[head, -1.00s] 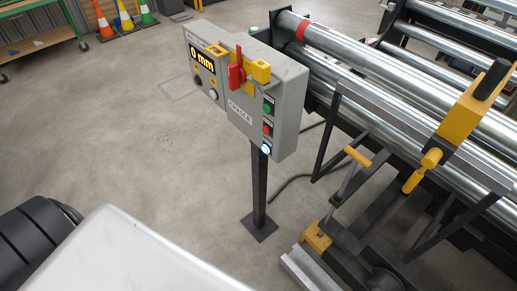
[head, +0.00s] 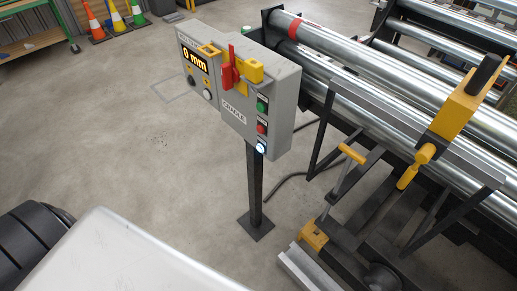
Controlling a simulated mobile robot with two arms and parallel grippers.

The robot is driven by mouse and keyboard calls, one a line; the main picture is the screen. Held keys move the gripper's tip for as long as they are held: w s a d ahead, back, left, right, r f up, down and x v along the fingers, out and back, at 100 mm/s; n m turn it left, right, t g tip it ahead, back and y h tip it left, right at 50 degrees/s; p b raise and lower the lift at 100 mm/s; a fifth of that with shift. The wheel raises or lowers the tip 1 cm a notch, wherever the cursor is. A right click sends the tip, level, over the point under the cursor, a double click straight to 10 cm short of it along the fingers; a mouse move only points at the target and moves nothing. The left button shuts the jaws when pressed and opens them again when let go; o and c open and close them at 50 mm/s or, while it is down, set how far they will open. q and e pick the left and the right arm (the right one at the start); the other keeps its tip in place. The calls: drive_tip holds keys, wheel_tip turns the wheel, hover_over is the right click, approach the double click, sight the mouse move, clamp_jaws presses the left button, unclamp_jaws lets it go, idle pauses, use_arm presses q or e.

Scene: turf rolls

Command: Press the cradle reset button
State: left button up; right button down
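The grey control box labelled CRADLE (head: 245,128) stands on a dark post in the middle of the head view. On its right part are a green button (head: 262,106), a red button (head: 262,128) and, lowest, a lit white-blue button (head: 260,148). Their small labels are too small to read. A red rotary handle (head: 229,70) with yellow parts sits on the box's upper front. A display (head: 194,61) on its left part reads 0 mm. Neither of my grippers is in view.
The roller cradle (head: 400,90) with steel rollers and a yellow clamp (head: 462,108) fills the right side. A cable lies on the floor behind the post (head: 254,190). Traffic cones (head: 115,17) and a green bench (head: 35,40) are at the back left. The floor left of the box is clear.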

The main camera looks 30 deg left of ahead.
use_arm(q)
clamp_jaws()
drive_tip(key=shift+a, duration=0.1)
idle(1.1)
